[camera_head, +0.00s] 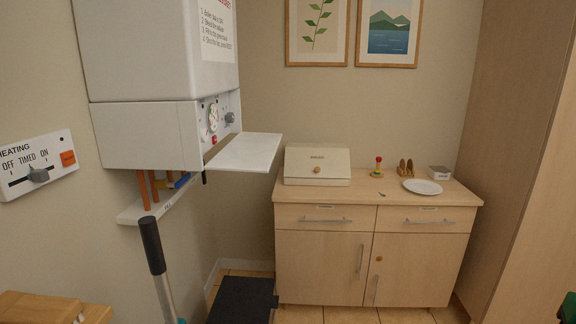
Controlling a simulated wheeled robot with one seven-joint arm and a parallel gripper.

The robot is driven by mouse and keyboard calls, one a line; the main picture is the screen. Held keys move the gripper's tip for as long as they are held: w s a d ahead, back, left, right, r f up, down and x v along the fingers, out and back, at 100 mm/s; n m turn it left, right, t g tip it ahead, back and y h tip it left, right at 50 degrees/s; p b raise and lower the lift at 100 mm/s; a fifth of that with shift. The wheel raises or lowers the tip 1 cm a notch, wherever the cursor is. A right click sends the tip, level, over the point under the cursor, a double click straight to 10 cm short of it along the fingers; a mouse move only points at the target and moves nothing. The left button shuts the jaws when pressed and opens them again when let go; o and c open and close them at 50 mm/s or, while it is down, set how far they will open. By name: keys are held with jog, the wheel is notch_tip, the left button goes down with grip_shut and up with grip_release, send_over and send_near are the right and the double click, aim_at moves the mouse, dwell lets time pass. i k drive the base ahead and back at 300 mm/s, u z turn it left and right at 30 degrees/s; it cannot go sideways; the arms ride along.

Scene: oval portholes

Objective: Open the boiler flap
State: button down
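The white boiler (150,50) hangs on the wall at the upper left of the head view. Its flap (245,152) is a flat white panel at the bottom front of the casing. The flap is hinged down and stands out roughly level, with nothing touching it. Above it the control panel is exposed, with a round dial (213,117), a grey knob (230,117) and a small red part (214,139). My gripper is not in view.
A heating switch plate (38,163) is on the left wall. Copper pipes and a white shelf (160,207) sit under the boiler. A black-gripped pole (151,245) stands in front. A wooden cabinet (325,256) bears a cream box (317,158) and a plate (423,187).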

aim_at(250, 152)
jog(key=z, duration=0.15)
jog(key=i, duration=1.35)
